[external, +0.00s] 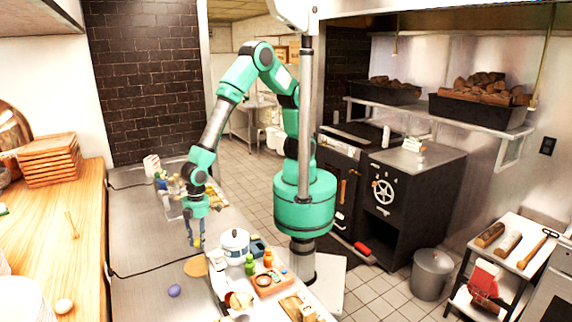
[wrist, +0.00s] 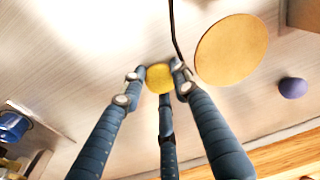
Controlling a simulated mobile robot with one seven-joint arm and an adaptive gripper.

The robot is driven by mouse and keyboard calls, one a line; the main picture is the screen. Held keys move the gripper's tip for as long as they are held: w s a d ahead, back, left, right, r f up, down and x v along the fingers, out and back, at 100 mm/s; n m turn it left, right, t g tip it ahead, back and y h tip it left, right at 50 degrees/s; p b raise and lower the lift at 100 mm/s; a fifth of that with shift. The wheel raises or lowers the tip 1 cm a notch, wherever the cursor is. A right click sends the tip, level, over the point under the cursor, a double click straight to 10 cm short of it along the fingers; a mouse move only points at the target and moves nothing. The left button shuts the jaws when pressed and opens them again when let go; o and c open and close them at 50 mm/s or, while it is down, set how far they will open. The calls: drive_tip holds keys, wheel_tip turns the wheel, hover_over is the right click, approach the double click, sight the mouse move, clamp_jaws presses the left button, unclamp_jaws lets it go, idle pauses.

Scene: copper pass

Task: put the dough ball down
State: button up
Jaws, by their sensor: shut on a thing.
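My gripper (external: 195,243) points down over the steel counter (external: 145,255). In the wrist view its three blue-grey fingers (wrist: 160,84) are closed around a small yellow dough ball (wrist: 159,78). The ball is largely hidden by the fingers in the external view. A flat round tan disc (external: 196,268) lies on the counter just in front of my gripper. It also shows in the wrist view (wrist: 231,49), to the right of the held ball and apart from it. I cannot tell the exact gap between ball and counter.
A purple ball (external: 174,291) lies on the counter beyond the disc. A dark cable (wrist: 177,30) crosses the counter near the fingers. A wooden worktop (external: 84,235) is at left.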

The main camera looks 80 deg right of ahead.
drive_tip(key=shift+f, duration=0.4)
drive_tip(key=shift+f, duration=0.1)
drive_tip(key=o, duration=1.1)
wheel_tip(320, 180, up, 12)
drive_tip(key=d+p, duration=0.1)
drive_tip(key=shift+s+p, duration=0.25)
drive_tip(key=shift+p, duration=0.05)
idle(0.5)
